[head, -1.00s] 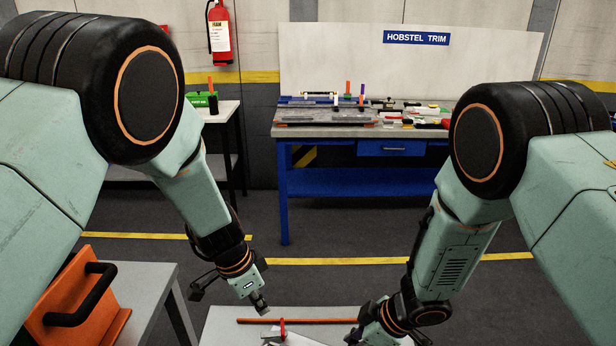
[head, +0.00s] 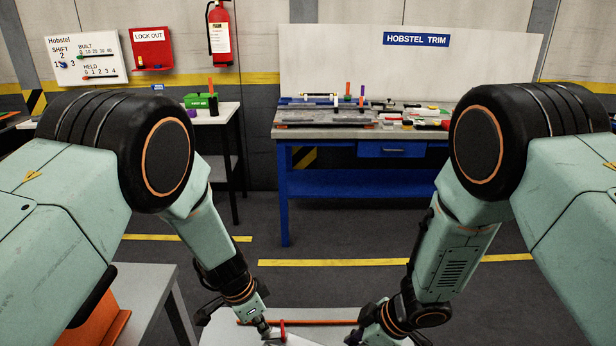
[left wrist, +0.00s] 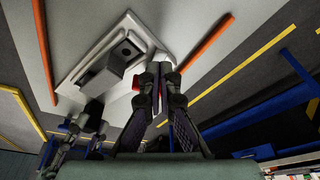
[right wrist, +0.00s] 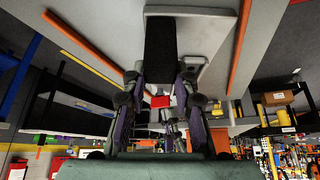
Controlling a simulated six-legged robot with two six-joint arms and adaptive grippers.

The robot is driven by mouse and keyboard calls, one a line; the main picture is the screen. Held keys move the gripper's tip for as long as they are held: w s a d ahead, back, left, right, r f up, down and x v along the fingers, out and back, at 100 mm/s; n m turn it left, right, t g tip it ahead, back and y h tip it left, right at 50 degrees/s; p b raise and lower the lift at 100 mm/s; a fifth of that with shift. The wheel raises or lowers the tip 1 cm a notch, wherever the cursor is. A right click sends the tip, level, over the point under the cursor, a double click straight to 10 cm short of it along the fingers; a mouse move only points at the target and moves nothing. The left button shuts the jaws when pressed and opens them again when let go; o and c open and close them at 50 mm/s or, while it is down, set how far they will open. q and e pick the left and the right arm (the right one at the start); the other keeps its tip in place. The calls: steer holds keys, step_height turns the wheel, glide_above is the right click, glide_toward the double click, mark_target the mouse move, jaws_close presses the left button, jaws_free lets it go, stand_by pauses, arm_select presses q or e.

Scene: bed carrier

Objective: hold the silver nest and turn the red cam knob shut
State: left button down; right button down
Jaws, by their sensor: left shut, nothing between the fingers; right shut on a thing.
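The silver nest (left wrist: 82,68) sits on the grey bench, with a raised block (left wrist: 112,70) on it. The block looks dark in the right wrist view (right wrist: 160,50), between the fingers of my right gripper (head: 362,332), which is shut on it. The red cam knob (head: 282,328) stands upright at the nest in the head view. My left gripper (head: 265,333) is shut and empty, its tips just left of the knob there. In the left wrist view the left fingers (left wrist: 160,72) hide most of the knob; I cannot tell whether they touch it.
Orange strips lie on the bench on either side of the nest (left wrist: 208,42) (left wrist: 43,50). A blue workbench (head: 370,185) with tools stands behind, across open floor. An orange case (head: 105,320) is at lower left.

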arm_select(q)
steer(key=shift+d, duration=0.6)
stand_by(1.0)
steer(key=shift+s+d, duration=0.25)
steer(key=shift+s, duration=0.35)
steer(key=shift+s+d, duration=0.25)
steer(key=shift+d, duration=0.05)
stand_by(0.5)
steer(key=shift+s+a, duration=0.1)
steer(key=shift+s, duration=0.05)
steer(key=shift+s+a, duration=0.15)
steer(key=shift+a, duration=0.05)
steer(key=d+v, duration=0.1)
steer(key=v, duration=0.5)
steer(key=shift+w, duration=0.3)
steer(key=shift+w+d+r, duration=0.1)
steer(key=shift+r, duration=0.05)
stand_by(0.4)
